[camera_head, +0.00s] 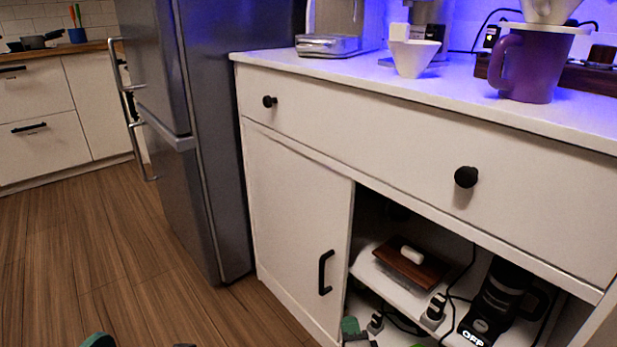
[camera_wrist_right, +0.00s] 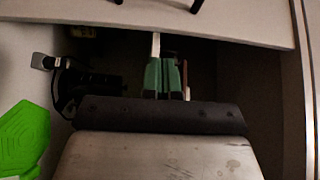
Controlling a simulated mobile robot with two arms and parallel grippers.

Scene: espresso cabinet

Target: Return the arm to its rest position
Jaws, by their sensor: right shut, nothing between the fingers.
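My right gripper (camera_head: 350,327) shows as a small dark green tip at the bottom of the head view, by the lower left corner of the open cabinet compartment. In the right wrist view its green fingers (camera_wrist_right: 164,78) are together with nothing between them, in front of a dark opening. Most of the right arm is out of the head view.
The white cabinet (camera_head: 300,205) has an open compartment holding a wooden box (camera_head: 425,268), a black grinder (camera_head: 500,300) and cables. A purple mug (camera_head: 530,68) and white dripper (camera_head: 414,57) stand on top. A fridge (camera_head: 205,190) stands left; wooden floor (camera_head: 90,250) is clear.

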